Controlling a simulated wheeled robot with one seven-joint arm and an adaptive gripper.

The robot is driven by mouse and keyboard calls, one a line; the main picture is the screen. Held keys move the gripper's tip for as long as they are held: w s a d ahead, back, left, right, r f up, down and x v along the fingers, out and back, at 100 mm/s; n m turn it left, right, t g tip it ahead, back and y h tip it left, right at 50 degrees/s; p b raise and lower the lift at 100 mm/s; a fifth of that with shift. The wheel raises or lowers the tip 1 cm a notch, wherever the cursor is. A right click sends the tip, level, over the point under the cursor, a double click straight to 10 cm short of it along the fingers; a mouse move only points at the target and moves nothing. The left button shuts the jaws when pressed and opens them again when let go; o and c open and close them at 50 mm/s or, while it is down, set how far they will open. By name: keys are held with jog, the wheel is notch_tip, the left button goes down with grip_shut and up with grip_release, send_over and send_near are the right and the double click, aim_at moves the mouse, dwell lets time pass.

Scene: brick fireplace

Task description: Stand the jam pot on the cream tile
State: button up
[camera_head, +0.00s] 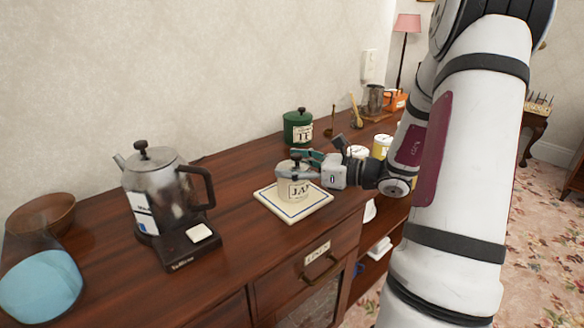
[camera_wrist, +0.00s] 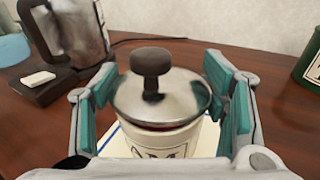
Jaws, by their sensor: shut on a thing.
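The jam pot (camera_head: 295,190) is a cream pot lettered "JA…" with a metallic lid and dark knob. In the head view it is upright over the middle of the cream tile (camera_head: 302,214), a square with a thin dark border line. I cannot tell whether its base touches the tile or hangs just above it. My gripper (camera_head: 303,164) reaches in from the right, shut on the pot near its lid. In the wrist view the pot (camera_wrist: 163,130) sits between the teal finger pads; the tile (camera_wrist: 122,139) shows beneath it, mostly hidden.
A metal kettle (camera_head: 160,190) on a dark base stands to the left, near a blue-and-glass vessel (camera_head: 42,285) and a wooden bowl (camera_head: 42,215). A green canister (camera_head: 298,127) stands behind the tile. Yellow and white tins (camera_head: 381,146) are to the right. Bare wood lies left of the tile.

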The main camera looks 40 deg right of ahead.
jog(key=o, duration=2)
jog(key=shift+c, duration=0.2)
